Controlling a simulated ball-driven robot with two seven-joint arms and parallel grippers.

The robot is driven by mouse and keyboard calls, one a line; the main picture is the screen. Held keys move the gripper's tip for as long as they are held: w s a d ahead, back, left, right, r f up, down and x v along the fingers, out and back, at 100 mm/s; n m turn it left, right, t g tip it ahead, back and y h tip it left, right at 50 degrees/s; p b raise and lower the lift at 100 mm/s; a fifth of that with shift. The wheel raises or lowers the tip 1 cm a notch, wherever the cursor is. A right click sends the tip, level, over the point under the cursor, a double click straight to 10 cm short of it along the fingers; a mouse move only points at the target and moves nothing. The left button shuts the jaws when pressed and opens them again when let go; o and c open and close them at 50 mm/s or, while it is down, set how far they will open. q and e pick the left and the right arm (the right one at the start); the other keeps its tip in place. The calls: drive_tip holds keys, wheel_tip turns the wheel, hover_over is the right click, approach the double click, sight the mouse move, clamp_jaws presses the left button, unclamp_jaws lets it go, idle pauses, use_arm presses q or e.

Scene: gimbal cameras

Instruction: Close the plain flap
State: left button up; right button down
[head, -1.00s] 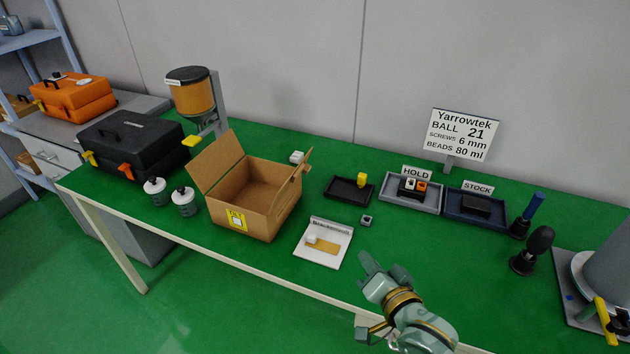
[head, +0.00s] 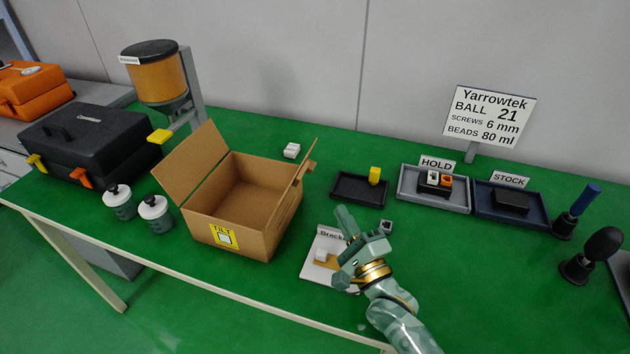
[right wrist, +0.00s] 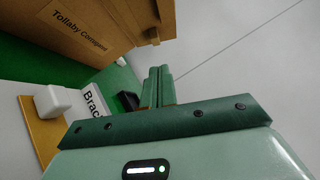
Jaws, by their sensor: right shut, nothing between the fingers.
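An open cardboard box (head: 262,235) stands on the green table with a yellow label on its front. Its left flap (head: 190,160) is plain on the face I see and leans up and outward. Its right flap (head: 303,165) stands raised and shows almost edge-on, so its faces are hard to see. In the right wrist view a brown cardboard panel (right wrist: 110,35) carries printed text; I cannot tell whether it is wall or flap. My right gripper (head: 345,220) is shut and empty, above the bracket card, right of the box and apart from it. My left gripper is out of view.
The white card (head: 312,270) with a small white block lies under my right gripper. A black tray (head: 345,198), the HOLD tray (head: 405,208) and the STOCK tray (head: 482,205) stand behind it. Two bottles (head: 155,212) and a black case (head: 85,145) are left of the box.

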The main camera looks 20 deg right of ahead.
drive_tip(key=shift+w+f, duration=0.45)
drive_tip(key=shift+f, duration=0.2)
drive_tip(key=shift+w+a+r, duration=0.1)
drive_tip(key=shift+w, duration=0.25)
drive_tip(key=b+x, duration=0.2)
drive_tip(key=x, duration=0.7)
drive_tip(key=shift+b, duration=0.3)
drive_tip(key=shift+r, duration=0.25)
